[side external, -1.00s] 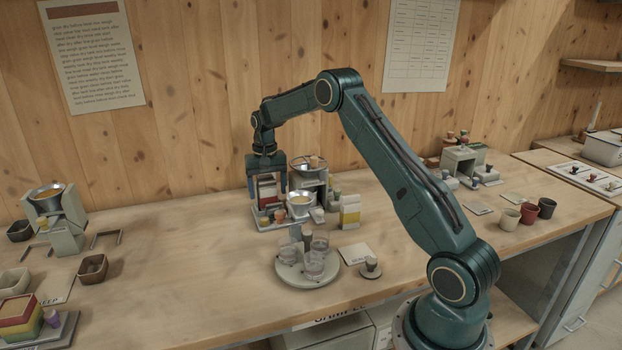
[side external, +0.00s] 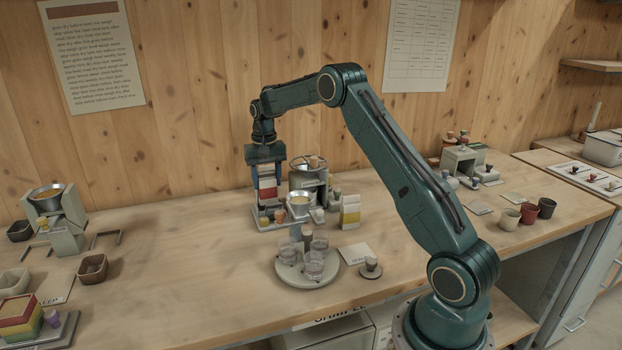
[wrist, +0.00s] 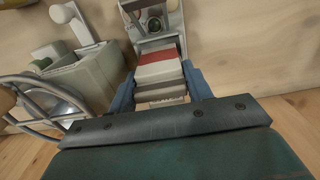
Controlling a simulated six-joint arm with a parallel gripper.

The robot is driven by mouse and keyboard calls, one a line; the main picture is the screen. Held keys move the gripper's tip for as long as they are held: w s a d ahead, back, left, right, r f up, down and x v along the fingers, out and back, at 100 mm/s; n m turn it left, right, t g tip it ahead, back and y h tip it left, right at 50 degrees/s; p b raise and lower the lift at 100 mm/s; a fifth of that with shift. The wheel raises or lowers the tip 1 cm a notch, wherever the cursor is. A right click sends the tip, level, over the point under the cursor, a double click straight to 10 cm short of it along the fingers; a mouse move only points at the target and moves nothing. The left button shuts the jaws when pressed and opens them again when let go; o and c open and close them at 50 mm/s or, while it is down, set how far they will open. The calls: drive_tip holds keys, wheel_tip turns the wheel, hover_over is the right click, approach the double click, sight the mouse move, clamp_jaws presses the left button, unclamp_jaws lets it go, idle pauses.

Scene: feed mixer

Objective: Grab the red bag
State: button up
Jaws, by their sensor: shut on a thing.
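The red bag (side external: 267,184), a small pale packet with a red band, is between the fingers of my gripper (side external: 267,172). The fingers are shut on its sides and it stands upright above a small stand (side external: 270,224) near the wall. In the wrist view, the red bag (wrist: 158,70) shows its pale top and red band between my gripper's two blue fingers (wrist: 160,92). Its lower end is hard to make out against the stand.
A machine with a handwheel (side external: 308,165) and funnel is close on the right. A yellow-banded bag (side external: 349,213) stands beyond it. A round tray (side external: 288,277) of glasses is in front.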

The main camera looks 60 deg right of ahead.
wheel_tip(320, 180, up, 17)
idle(0.5)
idle(0.6)
